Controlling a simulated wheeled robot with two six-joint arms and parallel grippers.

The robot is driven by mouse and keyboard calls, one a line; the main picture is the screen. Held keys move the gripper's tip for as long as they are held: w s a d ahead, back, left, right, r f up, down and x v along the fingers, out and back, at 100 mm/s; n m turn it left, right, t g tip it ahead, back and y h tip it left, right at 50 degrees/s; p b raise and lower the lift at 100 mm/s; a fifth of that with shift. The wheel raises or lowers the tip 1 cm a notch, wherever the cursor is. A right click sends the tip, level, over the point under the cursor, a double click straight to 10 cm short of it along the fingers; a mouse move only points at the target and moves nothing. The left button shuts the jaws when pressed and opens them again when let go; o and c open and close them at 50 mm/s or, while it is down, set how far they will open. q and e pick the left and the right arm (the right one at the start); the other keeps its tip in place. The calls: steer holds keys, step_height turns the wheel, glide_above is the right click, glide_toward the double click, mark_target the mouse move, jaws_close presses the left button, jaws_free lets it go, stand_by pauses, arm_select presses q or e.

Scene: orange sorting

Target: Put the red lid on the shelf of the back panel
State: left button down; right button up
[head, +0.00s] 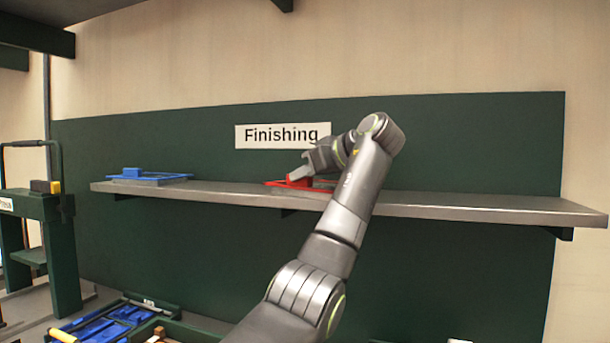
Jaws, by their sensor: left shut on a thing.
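The red lid (272,183) is at the middle of the grey shelf (480,206) on the green back panel (480,130). It looks level and at shelf height; I cannot tell whether it rests on the shelf. My left gripper (291,179) is shut on the red lid, on its raised part. My right gripper is not in view.
A blue lid (150,177) lies on the left end of the shelf. The shelf's right part is clear. A "Finishing" sign (262,136) is above the shelf. A green press (45,230) stands at the left. Blue parts (105,322) lie in a tray at the lower left.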

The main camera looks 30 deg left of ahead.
arm_select(q)
steer(key=shift+s, duration=0.1)
steer(key=shift+f, duration=0.15)
steer(key=c, duration=1.4)
jaws_free()
steer(key=shift+o, duration=0.2)
steer(key=shift+r, duration=0.25)
steer(key=b+v, duration=0.1)
steer(key=v, duration=1.1)
steer(key=shift+b, duration=0.35)
steer(key=shift+f, duration=0.1)
